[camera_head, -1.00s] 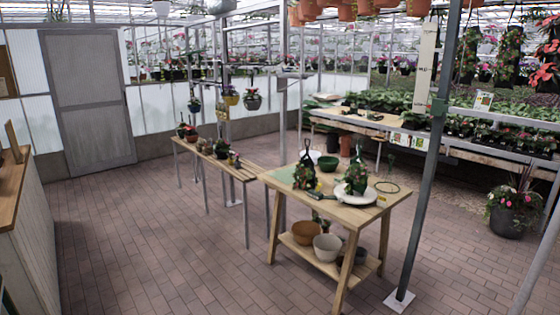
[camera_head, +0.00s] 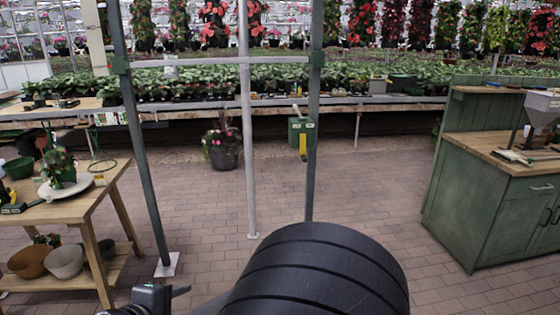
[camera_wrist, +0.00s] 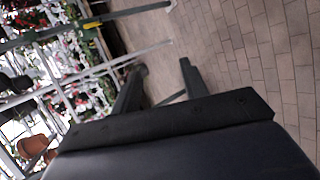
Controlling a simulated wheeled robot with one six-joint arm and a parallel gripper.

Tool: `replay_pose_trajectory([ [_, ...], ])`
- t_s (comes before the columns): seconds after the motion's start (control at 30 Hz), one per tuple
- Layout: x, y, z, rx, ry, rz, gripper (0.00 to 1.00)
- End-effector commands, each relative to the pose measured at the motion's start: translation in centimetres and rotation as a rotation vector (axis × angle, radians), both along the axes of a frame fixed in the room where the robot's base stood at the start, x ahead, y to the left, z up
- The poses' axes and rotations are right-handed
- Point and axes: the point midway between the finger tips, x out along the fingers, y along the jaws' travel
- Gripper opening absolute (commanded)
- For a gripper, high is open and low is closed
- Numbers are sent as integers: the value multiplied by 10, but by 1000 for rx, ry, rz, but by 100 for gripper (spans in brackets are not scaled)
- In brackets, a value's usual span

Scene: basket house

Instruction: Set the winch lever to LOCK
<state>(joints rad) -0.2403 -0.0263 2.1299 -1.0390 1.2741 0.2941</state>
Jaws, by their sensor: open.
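The winch is a green box (camera_head: 300,130) fixed on a grey-green post right of centre in the head view. Its yellow lever (camera_head: 303,147) hangs down from the box. Small pale labels sit on the box, too small to read. The wrist view shows the green box (camera_wrist: 84,12) at its upper left, with the yellow lever (camera_wrist: 92,25) beside it. My gripper (camera_wrist: 162,66) is open, with two dark fingers apart and nothing between them. It is well away from the lever.
A wooden potting table (camera_head: 88,198) with pots stands at left. A green cabinet (camera_head: 490,200) stands at right. A hanging-basket frame has a pale pole (camera_head: 246,150) and a dark post (camera_head: 140,150). A planter (camera_head: 223,150) stands behind it. Brick floor lies open between.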

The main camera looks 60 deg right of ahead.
Motion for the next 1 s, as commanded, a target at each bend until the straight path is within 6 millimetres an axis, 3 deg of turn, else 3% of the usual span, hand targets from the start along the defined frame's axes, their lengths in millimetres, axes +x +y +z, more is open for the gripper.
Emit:
replay_pose_trajectory([
  [0.03, 20, 0, -9, -107, 4, 43, 38],
  [0.2, 82, 16, 11, -455, -50, 171, 24],
  [0.4, 131, 56, 32, -742, -152, 282, 8],
  [0.5, 142, 70, 38, -819, -191, 312, 0],
  [0.6, 148, 78, 43, -855, -211, 327, 0],
  [1.0, 148, 79, 45, -863, -216, 331, 0],
])
